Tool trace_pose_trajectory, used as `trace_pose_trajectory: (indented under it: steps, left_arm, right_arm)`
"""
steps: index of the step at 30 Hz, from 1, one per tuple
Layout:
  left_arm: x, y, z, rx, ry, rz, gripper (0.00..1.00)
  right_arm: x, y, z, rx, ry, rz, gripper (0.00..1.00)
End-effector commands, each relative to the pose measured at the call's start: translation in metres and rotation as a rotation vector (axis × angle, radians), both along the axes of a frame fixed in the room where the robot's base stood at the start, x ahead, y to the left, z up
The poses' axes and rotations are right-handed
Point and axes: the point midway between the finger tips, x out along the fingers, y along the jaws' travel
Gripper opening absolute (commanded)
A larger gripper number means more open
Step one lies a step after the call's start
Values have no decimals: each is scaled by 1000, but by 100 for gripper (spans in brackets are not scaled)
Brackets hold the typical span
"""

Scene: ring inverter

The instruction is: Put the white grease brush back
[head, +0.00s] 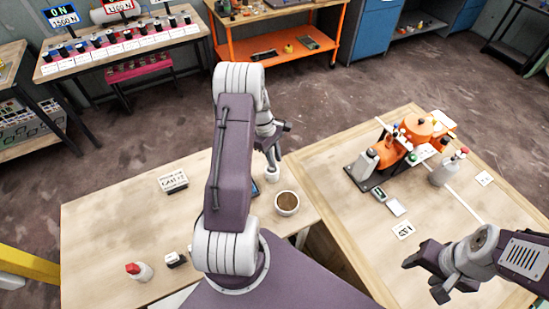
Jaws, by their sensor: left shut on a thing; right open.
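My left gripper (272,152) is past the bend of my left arm, over the far right part of the left table. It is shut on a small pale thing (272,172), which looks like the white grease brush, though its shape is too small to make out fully. A white pot with brown contents (287,204) stands on the left table, just nearer than this gripper and a little to the right. My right gripper (428,283) is open and empty above the near part of the right table.
On the left table (105,235) are a white label card (173,181), a red-capped bottle (139,271) and a small black-and-white item (176,259). The right table (330,190) holds an orange device (418,128), a grey-white bottle (447,170) and cards. My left arm hides the table's middle.

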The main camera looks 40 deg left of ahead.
Motion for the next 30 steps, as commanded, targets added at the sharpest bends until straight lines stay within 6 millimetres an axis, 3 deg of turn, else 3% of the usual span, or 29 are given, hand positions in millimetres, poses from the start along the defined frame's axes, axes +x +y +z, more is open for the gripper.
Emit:
trace_pose_trajectory:
  steps: [21,22,24,30]
  left_arm:
    - [0,0,-11,0,0,0,0]
    - [0,0,-10,0,0,0,27]
    - [0,0,-10,0,0,0,47]
    - [0,0,-10,0,0,0,47]
  right_arm:
    - [0,0,-6,0,0,0,52]
    - [0,0,-6,0,0,0,52]
    - [0,0,-5,0,0,0,52]
    - [0,0,-5,0,0,0,52]
